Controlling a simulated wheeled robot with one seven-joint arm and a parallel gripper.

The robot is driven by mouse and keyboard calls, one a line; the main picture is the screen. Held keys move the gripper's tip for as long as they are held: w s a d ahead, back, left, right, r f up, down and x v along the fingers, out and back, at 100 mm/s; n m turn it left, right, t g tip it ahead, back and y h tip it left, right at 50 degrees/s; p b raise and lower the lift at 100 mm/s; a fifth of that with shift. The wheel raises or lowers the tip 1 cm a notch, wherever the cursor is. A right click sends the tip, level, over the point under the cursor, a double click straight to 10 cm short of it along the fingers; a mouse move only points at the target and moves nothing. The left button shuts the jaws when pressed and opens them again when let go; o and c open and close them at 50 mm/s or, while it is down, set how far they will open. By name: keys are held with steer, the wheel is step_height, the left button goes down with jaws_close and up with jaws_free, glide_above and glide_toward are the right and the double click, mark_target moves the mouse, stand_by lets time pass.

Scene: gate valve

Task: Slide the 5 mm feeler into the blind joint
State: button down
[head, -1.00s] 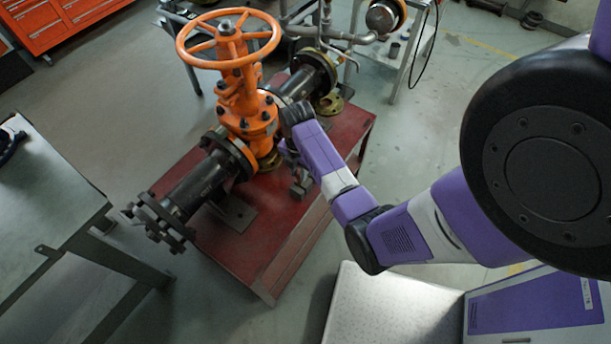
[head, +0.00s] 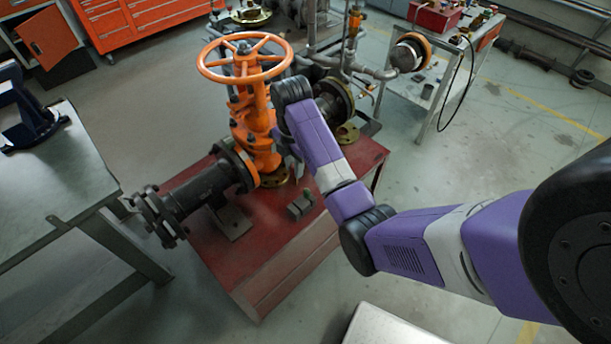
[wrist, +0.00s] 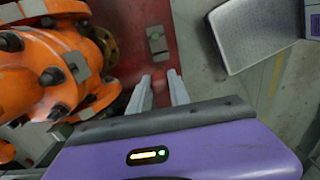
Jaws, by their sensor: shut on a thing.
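My gripper (wrist: 161,86) shows in the wrist view with two pale fingers. In the head view my wrist hides most of the gripper, next to the orange valve body. The orange gate valve (head: 252,125) stands on the red stand (head: 262,240). A bolted flange pair (head: 157,217) is at the left pipe end, and another flange (head: 333,100) is right of the valve. I cannot tell which is the blind joint.
A small grey block with a green top (head: 300,205) sits on the stand; it also shows in the wrist view (wrist: 157,41). The orange handwheel (head: 245,60) rises above the valve. A workbench (head: 65,180) stands left, with open floor between it and the stand.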

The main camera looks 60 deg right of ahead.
steer(key=shift+r, duration=0.25)
steer(key=shift+f, duration=0.1)
step_height(320, 180, down, 16)
steer(key=b, duration=0.7)
steer(key=shift+r+p, duration=1.7)
steer(key=shift+r, duration=0.85)
